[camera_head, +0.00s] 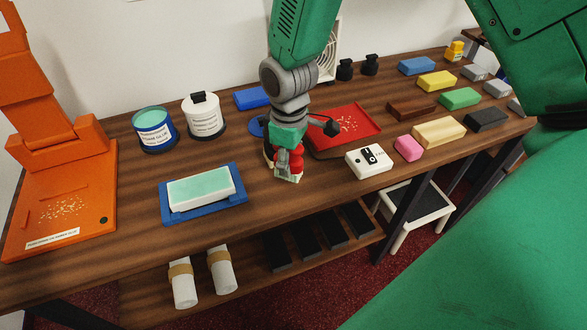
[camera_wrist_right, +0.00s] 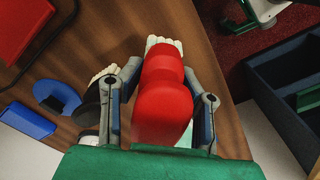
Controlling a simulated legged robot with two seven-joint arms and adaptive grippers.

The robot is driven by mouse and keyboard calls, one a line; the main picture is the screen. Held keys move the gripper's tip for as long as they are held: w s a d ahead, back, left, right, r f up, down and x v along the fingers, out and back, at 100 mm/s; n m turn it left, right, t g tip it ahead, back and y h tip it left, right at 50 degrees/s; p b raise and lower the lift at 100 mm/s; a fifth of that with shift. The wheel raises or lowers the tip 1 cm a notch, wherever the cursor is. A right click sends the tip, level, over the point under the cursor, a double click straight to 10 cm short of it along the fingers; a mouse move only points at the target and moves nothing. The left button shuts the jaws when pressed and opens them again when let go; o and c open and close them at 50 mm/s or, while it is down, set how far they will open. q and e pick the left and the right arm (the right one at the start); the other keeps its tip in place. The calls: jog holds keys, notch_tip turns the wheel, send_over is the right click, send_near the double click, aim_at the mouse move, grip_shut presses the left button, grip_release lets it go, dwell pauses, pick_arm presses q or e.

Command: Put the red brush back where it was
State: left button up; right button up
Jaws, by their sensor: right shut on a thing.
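The red brush (camera_wrist_right: 162,100) has a rounded red body and pale bristles, and fills the middle of the right wrist view. My right gripper (camera_wrist_right: 160,95) is shut on it, one finger on each side. In the head view my right gripper (camera_head: 285,165) points down over the middle of the counter, and part of the red brush (camera_head: 296,161) shows between its fingers. The bristles are low, close to the wood; I cannot tell whether they touch it. Other pale bristles (camera_wrist_right: 103,73) show beside the left finger in the wrist view, partly hidden. My left gripper is not in view.
A red tray (camera_head: 364,141) with crumbs lies right of the gripper, a white switch box (camera_head: 368,161) in front of it. A blue disc (camera_head: 256,128) is behind. A blue tray (camera_head: 168,212) with a pale-green-topped block lies left. Several coloured blocks stand at right.

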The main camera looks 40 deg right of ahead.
jog(key=shift+w+d+f, duration=0.1)
jog(key=shift+d+f, duration=0.15)
jog(key=shift+f, duration=0.8)
jog(key=f, duration=0.1)
jog(key=a+f, duration=0.1)
jog(key=f, duration=0.1)
jog(key=shift+f, duration=0.35)
jog(key=shift+a, duration=0.15)
jog(key=shift+d+f, duration=0.1)
jog(key=shift+d, duration=0.15)
jog(key=o, duration=1)
jog(key=shift+d, duration=0.1)
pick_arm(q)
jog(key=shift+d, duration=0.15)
pick_arm(e)
jog(key=shift+d+f, duration=0.1)
jog(key=shift+d, duration=0.05)
